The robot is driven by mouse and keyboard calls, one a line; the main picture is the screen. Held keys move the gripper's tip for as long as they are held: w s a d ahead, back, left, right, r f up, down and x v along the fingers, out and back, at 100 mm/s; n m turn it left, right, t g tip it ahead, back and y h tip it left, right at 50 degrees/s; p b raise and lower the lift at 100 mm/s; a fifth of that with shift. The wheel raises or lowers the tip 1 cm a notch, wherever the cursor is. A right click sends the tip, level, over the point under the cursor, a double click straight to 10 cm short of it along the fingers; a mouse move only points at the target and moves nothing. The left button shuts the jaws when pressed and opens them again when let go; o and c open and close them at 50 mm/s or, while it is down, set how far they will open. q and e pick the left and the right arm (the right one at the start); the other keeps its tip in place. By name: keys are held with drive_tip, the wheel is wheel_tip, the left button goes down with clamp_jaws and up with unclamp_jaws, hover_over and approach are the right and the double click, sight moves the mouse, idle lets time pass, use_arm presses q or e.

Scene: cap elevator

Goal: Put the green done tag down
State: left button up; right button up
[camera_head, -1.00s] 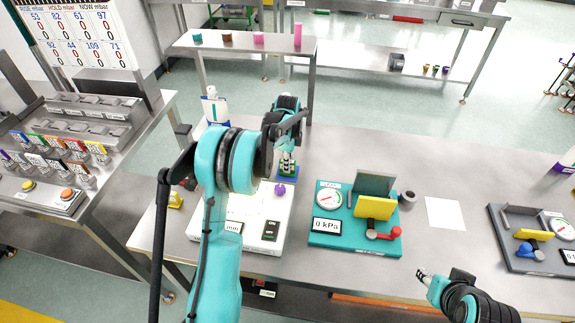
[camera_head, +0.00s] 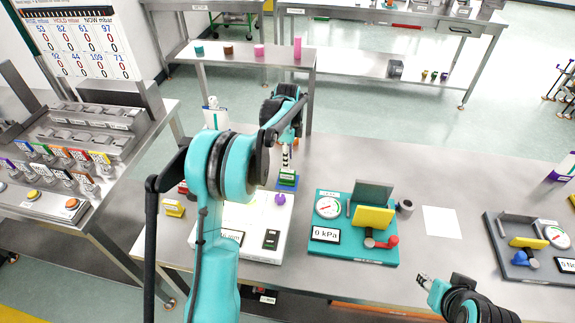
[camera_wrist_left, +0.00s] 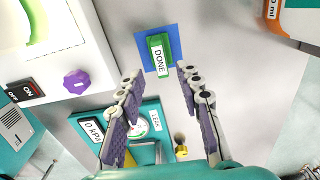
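The green DONE tag (camera_wrist_left: 158,55) stands on a blue pad (camera_wrist_left: 174,36) in the left wrist view. In the head view the tag (camera_head: 288,178) is small, on the blue pad (camera_head: 287,187) behind the white device with the purple knob. My left gripper (camera_wrist_left: 157,73) is open, its two fingers apart on either side of the tag's line, with the tag just beyond the fingertips and not held. In the head view the left gripper (camera_head: 286,160) is above the tag. My right gripper (camera_head: 425,279) is at the front of the bench, away from the tag; its finger gap is unclear.
The white device (camera_head: 256,225) with the purple knob (camera_head: 280,199) is close in front of the pad. A teal gauge fixture (camera_head: 325,250) is to its right. A raised shelf (camera_head: 245,40) is behind. Bare bench and a white sheet (camera_head: 441,222) lie right.

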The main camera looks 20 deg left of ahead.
sight(288, 171)
use_arm(q)
drive_tip(key=s+d+r+n+t, duration=0.3)
drive_tip(key=s+d+r+n, duration=0.45)
drive_tip(key=s+r, duration=0.55)
drive_tip(key=s+d+f+n+t, duration=0.2)
drive_tip(key=s+n, duration=0.2)
drive_tip(key=s, duration=0.3)
drive_tip(key=s+d+f+n+t, duration=0.2)
drive_tip(key=s+d+n, duration=0.1)
drive_tip(key=s, duration=0.5)
drive_tip(key=shift+s+d+n+p, duration=0.3)
drive_tip(key=shift+n+p, duration=0.05)
